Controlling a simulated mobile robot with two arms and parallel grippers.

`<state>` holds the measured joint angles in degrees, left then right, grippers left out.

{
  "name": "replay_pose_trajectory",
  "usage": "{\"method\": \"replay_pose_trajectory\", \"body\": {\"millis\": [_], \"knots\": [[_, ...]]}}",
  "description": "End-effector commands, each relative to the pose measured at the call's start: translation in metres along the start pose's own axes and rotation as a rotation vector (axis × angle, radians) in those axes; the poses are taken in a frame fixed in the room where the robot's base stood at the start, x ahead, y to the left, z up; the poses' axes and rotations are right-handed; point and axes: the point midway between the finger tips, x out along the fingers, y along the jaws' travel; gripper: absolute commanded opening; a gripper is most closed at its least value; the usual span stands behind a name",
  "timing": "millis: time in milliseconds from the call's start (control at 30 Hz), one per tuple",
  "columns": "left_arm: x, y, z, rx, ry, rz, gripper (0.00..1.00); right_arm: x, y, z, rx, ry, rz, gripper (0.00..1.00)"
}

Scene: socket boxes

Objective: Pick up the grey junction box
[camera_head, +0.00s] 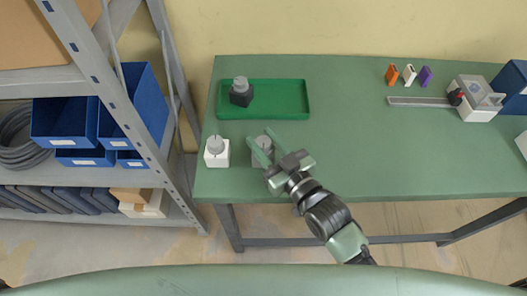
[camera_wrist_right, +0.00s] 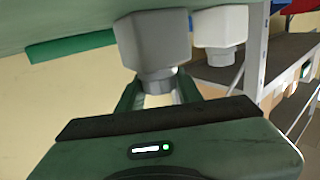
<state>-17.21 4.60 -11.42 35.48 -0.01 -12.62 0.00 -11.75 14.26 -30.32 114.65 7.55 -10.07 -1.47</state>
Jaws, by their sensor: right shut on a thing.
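The grey junction box (camera_wrist_right: 152,38) has a round grey cap (camera_wrist_right: 158,82). It stands near the left end of the green table, with its cap between the fingers of my right gripper (camera_wrist_right: 157,92). In the head view the grey box (camera_head: 255,159) is partly covered by the fingers of the right gripper (camera_head: 264,148), which is shut on the cap. I cannot tell for sure whether the box is clear of the tabletop. My left gripper is not in view.
A white box (camera_head: 217,160) with a grey cap stands close left of the grey one. Behind is a green tray (camera_head: 285,98) holding a black box (camera_head: 241,99). Coloured small parts and a grey fixture (camera_head: 477,99) are at the right. The middle of the table (camera_head: 360,150) is clear.

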Motion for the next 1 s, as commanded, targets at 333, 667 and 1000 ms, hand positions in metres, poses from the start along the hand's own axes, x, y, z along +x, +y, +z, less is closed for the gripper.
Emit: {"method": "replay_pose_trajectory", "body": {"millis": [333,667,1000], "knots": [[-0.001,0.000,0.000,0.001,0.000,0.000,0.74,0.000,0.000,-0.005,0.000,0.002,0.000,0.00],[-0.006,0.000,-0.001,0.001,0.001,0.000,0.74,-0.003,0.000,-0.062,-0.001,0.010,0.001,0.00],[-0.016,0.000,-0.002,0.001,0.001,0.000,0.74,-0.008,0.000,-0.158,-0.001,0.010,0.000,0.00]]}}
